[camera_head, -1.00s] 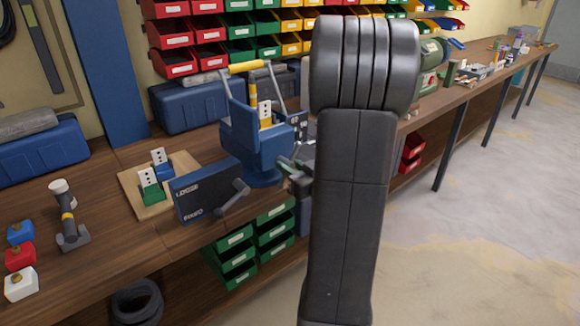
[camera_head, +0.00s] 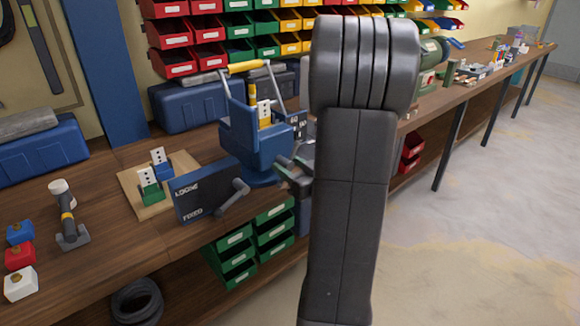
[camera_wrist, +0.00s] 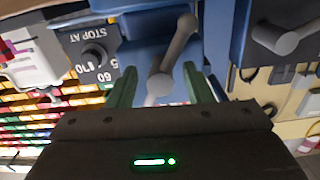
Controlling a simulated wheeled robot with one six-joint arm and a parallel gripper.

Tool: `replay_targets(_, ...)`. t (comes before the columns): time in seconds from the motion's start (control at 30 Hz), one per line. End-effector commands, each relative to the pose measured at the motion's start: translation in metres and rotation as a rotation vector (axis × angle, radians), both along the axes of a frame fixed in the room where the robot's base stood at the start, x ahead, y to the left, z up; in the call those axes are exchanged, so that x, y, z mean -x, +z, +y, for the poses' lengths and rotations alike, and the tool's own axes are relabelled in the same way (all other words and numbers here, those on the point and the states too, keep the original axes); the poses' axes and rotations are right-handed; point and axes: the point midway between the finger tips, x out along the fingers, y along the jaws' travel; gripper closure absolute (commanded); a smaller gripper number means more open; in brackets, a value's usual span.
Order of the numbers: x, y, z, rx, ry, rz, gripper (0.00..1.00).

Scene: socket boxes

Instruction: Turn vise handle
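The blue vise (camera_head: 256,145) stands on the bench, left of my arm, with a yellow part on top. Its grey crank handle (camera_wrist: 172,58) shows in the wrist view against the blue body. My gripper (camera_wrist: 160,78) has its two green fingers apart, one on each side of the handle's near end, with gaps visible between. In the head view my gripper (camera_head: 293,167) is at the vise's right side, mostly hidden behind my arm. A dark panel (camera_head: 205,192) marked LOOSE and FIXED, with a grey lever (camera_head: 233,197), is in front of the vise.
A STOP AT dial (camera_wrist: 95,52) is left of the handle in the wrist view. A wooden board (camera_head: 150,195) with small socket parts, a hammer-like tool (camera_head: 68,215) and coloured blocks (camera_head: 20,256) lie to the left. Blue cases (camera_head: 190,105) stand behind.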

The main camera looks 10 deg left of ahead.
Motion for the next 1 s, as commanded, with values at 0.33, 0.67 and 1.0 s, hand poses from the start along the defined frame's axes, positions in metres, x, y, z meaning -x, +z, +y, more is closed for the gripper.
replay_targets(0.33,0.005,0.001,-0.009,0.0,-0.002,-0.003,0.54)
replay_targets(0.67,0.034,0.001,-0.046,-0.001,-0.005,-0.002,0.54)
replay_targets(1.0,0.059,0.001,-0.079,0.001,-0.005,-0.001,0.54)
